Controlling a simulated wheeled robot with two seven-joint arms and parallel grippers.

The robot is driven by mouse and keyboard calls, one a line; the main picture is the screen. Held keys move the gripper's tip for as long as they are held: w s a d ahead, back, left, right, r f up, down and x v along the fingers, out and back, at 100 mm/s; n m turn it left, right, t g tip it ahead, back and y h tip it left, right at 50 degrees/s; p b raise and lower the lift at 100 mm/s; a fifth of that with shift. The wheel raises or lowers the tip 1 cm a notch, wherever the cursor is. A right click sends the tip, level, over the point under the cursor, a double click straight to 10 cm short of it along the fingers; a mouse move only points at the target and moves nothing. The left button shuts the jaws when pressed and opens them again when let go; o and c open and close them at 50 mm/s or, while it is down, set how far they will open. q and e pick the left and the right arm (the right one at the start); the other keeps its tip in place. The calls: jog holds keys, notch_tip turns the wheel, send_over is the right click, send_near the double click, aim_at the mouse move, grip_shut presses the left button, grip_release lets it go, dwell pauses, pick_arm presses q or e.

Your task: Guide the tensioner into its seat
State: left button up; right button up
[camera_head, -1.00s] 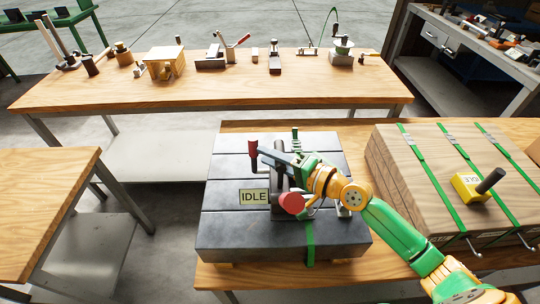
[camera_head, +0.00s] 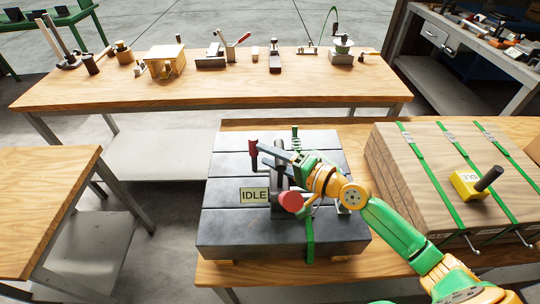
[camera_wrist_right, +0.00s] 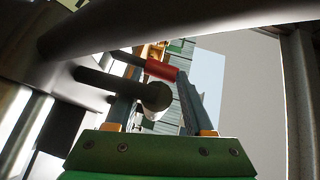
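The device on the dark slabbed block (camera_head: 225,228) has a red-gripped lever (camera_head: 253,154), grey upright parts and a round red knob (camera_head: 291,201). I take it to be the tensioner, but cannot be sure. My right gripper (camera_head: 275,152) comes over it from the right, its fingers pointing towards the red grip. In the wrist view the fingers (camera_wrist_right: 158,100) stand apart. A dark round bar (camera_wrist_right: 110,86) and the red grip (camera_wrist_right: 162,70) cross the view at the fingers; contact is unclear. The seat cannot be made out. My left gripper is not in view.
An IDLE sign (camera_head: 254,196) stands on the block, and a green strap (camera_head: 310,240) runs down its front. The back bench (camera_head: 200,94) holds several tools. The left table (camera_head: 45,200) is bare.

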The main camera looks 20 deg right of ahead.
aim_at(282, 163)
jog(key=shift+f, duration=0.1)
dwell(0.3)
jog(key=shift+b+v, duration=0.3)
jog(key=shift+v, duration=1.45)
jog(key=o, duration=0.6)
jog(key=shift+c, duration=0.2)
jog(key=shift+f, duration=0.2)
jog(key=shift+o, duration=1)
jog(key=shift+r, duration=0.1)
